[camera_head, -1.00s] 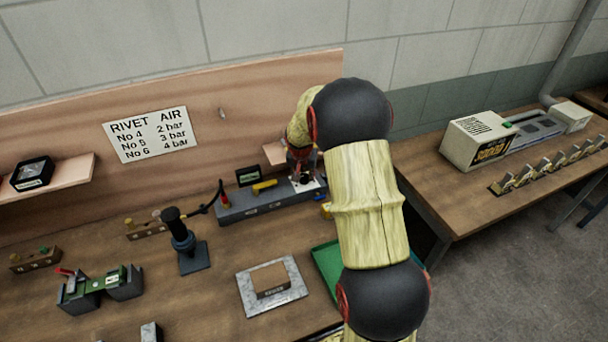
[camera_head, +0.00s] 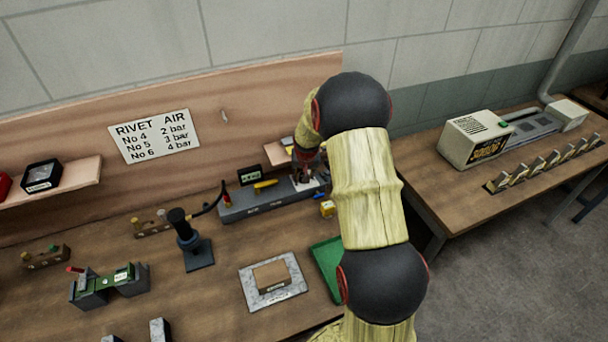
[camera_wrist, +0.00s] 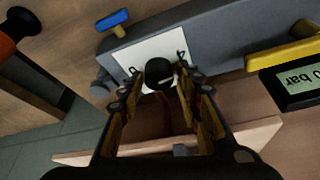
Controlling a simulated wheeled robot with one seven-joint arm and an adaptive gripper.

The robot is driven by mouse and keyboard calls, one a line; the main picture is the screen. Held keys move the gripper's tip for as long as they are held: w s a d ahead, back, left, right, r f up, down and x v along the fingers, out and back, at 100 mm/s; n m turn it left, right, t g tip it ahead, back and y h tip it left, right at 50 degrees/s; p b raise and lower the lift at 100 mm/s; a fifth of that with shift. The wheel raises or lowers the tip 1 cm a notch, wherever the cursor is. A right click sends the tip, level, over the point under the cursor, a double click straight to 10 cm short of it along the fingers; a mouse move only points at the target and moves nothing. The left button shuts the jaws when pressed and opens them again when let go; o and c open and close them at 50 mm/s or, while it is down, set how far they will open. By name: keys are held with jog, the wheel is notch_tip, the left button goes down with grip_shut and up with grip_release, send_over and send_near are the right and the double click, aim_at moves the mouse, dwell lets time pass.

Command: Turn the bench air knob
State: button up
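The bench air knob (camera_wrist: 159,72) is a round black knob with a pale pointer mark. It sits on a white dial plate (camera_wrist: 143,54) at the end of a grey bench unit (camera_wrist: 215,40). My gripper (camera_wrist: 160,85) is open, with a finger to either side of the knob and visible gaps beside it; I cannot tell any contact. In the head view my gripper (camera_head: 304,172) is over the unit's right end and mostly covers the knob. The unit's display (camera_wrist: 297,84) ends in "0 bar"; its other digits are cut off.
A yellow handle (camera_wrist: 285,54) and a blue valve handle (camera_wrist: 113,20) stand near the dial. A black press-like stand (camera_head: 190,245) is left. A wall sign (camera_head: 155,136) lists rivet pressures.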

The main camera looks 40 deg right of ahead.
jog(key=v, duration=1.2)
jog(key=shift+o, duration=0.3)
